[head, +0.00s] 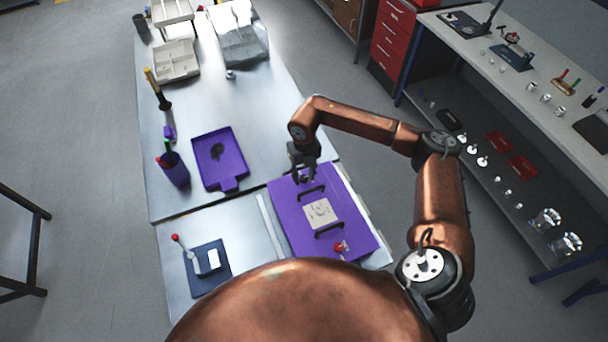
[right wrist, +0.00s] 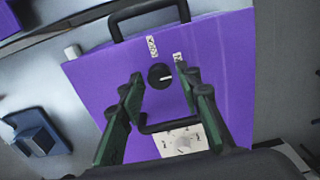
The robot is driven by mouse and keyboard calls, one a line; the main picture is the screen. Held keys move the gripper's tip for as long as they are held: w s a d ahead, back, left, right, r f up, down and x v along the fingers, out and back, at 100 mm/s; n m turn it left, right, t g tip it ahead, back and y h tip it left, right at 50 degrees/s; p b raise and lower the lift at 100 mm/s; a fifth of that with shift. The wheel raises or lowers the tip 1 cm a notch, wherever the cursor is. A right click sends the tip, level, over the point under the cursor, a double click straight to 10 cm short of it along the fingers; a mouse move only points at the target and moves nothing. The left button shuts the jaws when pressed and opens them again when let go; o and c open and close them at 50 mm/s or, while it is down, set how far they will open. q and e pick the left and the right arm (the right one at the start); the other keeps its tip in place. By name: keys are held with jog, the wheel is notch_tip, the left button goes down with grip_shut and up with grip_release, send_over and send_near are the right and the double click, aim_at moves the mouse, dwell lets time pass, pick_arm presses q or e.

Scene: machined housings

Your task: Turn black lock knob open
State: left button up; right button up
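The black lock knob (right wrist: 160,75) is round, with a white mark pointing right in the right wrist view. It sits on a purple panel (right wrist: 95,80), which also shows in the head view (head: 286,215). Two small white labels (right wrist: 152,46) with dark print are beside the knob. My right gripper (right wrist: 163,80) is open, its green-padded fingers on either side of the knob in the picture, with visible gaps. I cannot tell its height above the panel. In the head view, my right gripper (head: 303,176) is over the panel's far end and the knob cannot be made out. My left gripper is not seen.
Black handles (head: 328,230) stand up from the panel around a beige plate (head: 318,213). A red knob (head: 340,247) is at its near edge. A purple tray (head: 220,160), a purple cup (head: 173,170) and a blue block fixture (head: 207,267) are on the left.

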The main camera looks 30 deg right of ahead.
aim_at(304, 177)
jog(key=shift+o, duration=0.7)
jog(key=shift+r, duration=0.1)
jog(key=shift+r, duration=0.2)
notch_tip(304, 177, up, 12)
jog(key=shift+f, duration=0.25)
jog(key=shift+r, duration=0.1)
